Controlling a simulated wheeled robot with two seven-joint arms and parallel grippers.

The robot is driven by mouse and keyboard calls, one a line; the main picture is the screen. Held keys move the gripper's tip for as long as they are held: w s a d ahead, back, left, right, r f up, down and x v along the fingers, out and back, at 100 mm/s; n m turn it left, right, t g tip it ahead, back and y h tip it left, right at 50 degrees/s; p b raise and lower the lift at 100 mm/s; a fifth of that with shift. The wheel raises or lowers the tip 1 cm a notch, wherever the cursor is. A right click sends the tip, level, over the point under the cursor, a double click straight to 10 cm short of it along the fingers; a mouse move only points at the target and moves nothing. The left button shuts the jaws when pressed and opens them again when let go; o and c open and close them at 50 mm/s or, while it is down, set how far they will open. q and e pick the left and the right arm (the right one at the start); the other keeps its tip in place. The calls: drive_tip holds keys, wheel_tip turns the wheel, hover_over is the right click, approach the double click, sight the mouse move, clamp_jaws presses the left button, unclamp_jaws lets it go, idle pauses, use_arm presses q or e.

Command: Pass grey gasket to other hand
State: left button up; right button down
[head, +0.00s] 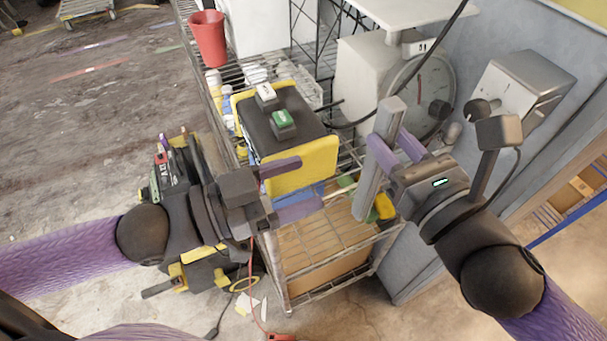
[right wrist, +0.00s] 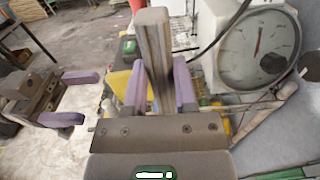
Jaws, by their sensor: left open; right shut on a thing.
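The grey gasket (head: 375,165) is a long straight grey bar held upright, slightly tilted, in the head view. My right gripper (head: 391,150) is shut on it, with purple fingers on both sides. In the right wrist view the gasket (right wrist: 154,60) stands up between the purple fingers of my right gripper (right wrist: 159,90). My left gripper (head: 297,188) is open and empty, left of the gasket, its purple fingers pointing toward it. A clear gap lies between the left fingertips and the gasket. The left gripper (right wrist: 85,98) also shows at the left of the right wrist view.
A wire rack (head: 325,240) stands below and behind the grippers, bearing a black and yellow box (head: 300,165). A white dial scale (head: 365,75) stands behind. A red cup (head: 208,38) is at the back left. A grey metal panel (head: 490,60) is at right.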

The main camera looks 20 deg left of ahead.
sight(371, 161)
use_arm(q)
drive_tip(key=x, duration=1.2)
drive_tip(key=shift+c, duration=0.3)
clamp_jaws()
use_arm(e)
drive_tip(key=shift+c, duration=1.6)
unclamp_jaws()
